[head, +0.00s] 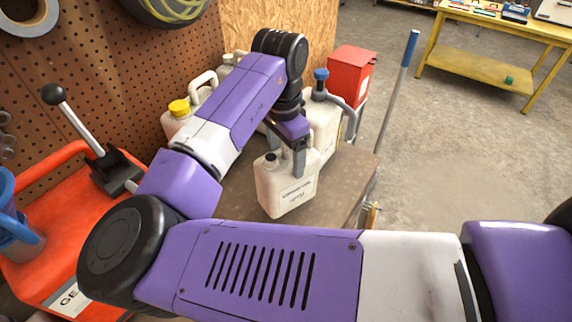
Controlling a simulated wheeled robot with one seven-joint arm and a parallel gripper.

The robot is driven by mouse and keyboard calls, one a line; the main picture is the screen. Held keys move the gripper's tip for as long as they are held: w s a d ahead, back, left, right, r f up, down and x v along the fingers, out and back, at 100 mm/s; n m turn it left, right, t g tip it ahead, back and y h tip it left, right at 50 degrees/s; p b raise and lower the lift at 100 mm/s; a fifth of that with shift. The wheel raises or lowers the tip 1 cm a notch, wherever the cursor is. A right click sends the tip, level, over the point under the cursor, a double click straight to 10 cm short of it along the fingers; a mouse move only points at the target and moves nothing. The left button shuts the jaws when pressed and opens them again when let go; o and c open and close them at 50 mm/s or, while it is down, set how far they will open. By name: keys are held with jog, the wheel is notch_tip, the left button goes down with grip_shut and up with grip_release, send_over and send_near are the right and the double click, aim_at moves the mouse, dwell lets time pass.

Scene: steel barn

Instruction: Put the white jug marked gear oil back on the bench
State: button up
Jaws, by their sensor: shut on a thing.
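A white jug (283,197) with a dark cap and a printed label is at the front of the brown bench (352,168). The label is too small to read surely. My gripper (297,165) reaches down from above and is shut on the jug's top right side. The jug is nearly upright. I cannot tell whether its base rests on the bench top or hangs just above it. My arm covers the bench's left part and its front edge.
Behind stand a yellow-capped jug (180,109), a blue-capped jug (325,118) with a grey hose close to the held jug, and a red box (351,70). A blue-handled pole (397,92) stands at right. An orange machine (55,235) is at left. Bare bench shows at right.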

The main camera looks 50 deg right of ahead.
jog(key=shift+f, duration=1.9)
jog(key=o, duration=2.1)
jog(key=shift+f, duration=0.1)
jog(key=r, duration=0.4)
jog(key=r+b, duration=0.1)
jog(key=r, duration=0.7)
jog(key=shift+a+r, duration=0.1)
jog(key=shift+a, duration=0.15)
